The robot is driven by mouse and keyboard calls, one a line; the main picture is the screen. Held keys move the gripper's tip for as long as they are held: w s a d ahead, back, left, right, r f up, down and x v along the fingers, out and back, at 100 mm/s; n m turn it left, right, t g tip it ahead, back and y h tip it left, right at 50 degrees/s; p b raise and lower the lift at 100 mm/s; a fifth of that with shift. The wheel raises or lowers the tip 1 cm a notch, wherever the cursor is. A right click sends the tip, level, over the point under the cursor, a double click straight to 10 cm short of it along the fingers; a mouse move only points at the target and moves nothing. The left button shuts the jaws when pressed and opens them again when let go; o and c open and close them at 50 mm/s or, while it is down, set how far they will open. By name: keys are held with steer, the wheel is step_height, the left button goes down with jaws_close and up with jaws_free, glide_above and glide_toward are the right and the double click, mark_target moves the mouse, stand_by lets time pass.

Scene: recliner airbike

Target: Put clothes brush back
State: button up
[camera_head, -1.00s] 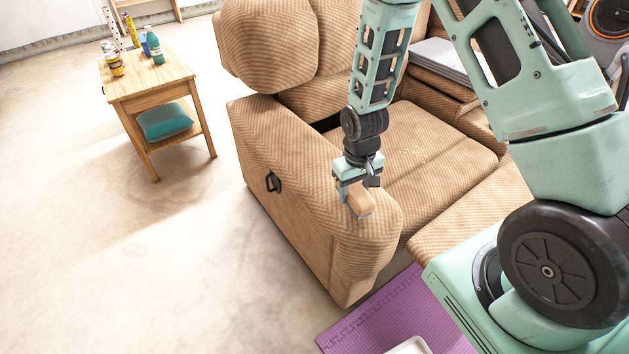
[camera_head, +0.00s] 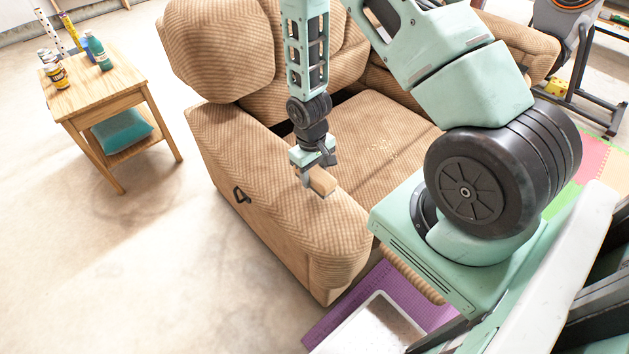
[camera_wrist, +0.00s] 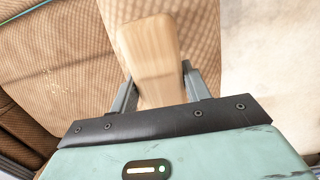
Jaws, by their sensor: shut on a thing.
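The clothes brush (camera_head: 323,181) has a light wooden body. My gripper (camera_head: 314,175) is shut on it above the near armrest of the tan recliner (camera_head: 290,215). In the wrist view the brush (camera_wrist: 150,50) sticks out beyond my gripper (camera_wrist: 160,85), with a finger on each side of it. Its bristles do not show. Whether it touches the armrest I cannot tell.
A wooden side table (camera_head: 95,95) at the left holds several bottles and rods, with a teal cushion (camera_head: 122,130) on its lower shelf. An exercise bike (camera_head: 570,50) stands at the upper right. The floor at left is open.

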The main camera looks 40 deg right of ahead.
steer(key=shift+f, duration=2)
steer(key=shift+f, duration=0.1)
steer(key=o, duration=0.9)
